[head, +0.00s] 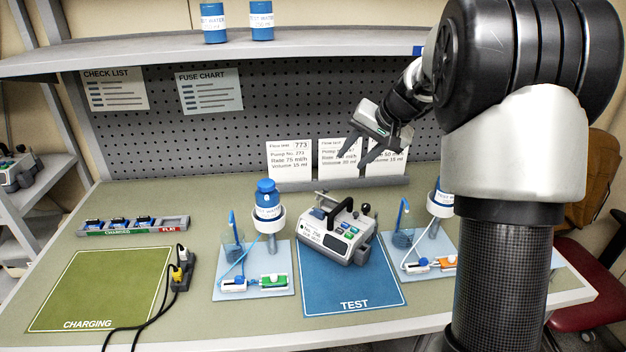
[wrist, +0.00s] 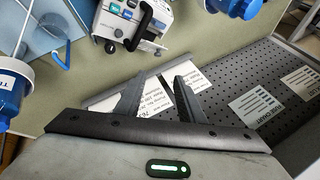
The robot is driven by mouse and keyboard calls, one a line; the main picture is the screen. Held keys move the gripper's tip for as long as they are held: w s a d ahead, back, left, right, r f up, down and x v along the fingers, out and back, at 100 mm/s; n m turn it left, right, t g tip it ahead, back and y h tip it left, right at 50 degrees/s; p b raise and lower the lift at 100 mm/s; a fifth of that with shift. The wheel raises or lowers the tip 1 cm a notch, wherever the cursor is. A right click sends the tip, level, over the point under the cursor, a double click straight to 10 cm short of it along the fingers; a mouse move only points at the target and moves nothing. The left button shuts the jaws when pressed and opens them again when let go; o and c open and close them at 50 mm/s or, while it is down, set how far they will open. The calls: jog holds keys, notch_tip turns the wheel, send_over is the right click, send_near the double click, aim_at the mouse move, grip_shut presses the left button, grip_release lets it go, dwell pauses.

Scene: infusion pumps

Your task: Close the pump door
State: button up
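The pump (head: 337,232) is a light grey box with small coloured buttons, a screen and a front label. It sits turned at an angle on the blue TEST mat (head: 350,292). Grey and dark lever-like parts stand up along its top and back edge; I cannot clearly tell the door or how far open it is. In the wrist view the pump (wrist: 120,22) is at the top, with a black handle (wrist: 146,28). My gripper (head: 351,160) is open and empty, above and behind the pump and apart from it. Its two fingers (wrist: 160,72) are spread in the wrist view.
Stands with blue-capped bottles (head: 267,198) rise on both sides of the pump, each on a tray with tubing. White cards (head: 290,160) stand behind, before the pegboard (head: 200,135). The green CHARGING mat (head: 100,290) is bare. A black power strip (head: 182,270) lies beside it.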

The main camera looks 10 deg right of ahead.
jog(key=shift+n, duration=0.3)
jog(key=x, duration=1.7)
jog(key=shift+s+d+f+p, duration=0.1)
jog(key=shift+d+f+p, duration=0.1)
jog(key=shift+p, duration=0.1)
jog(key=shift+c, duration=0.4)
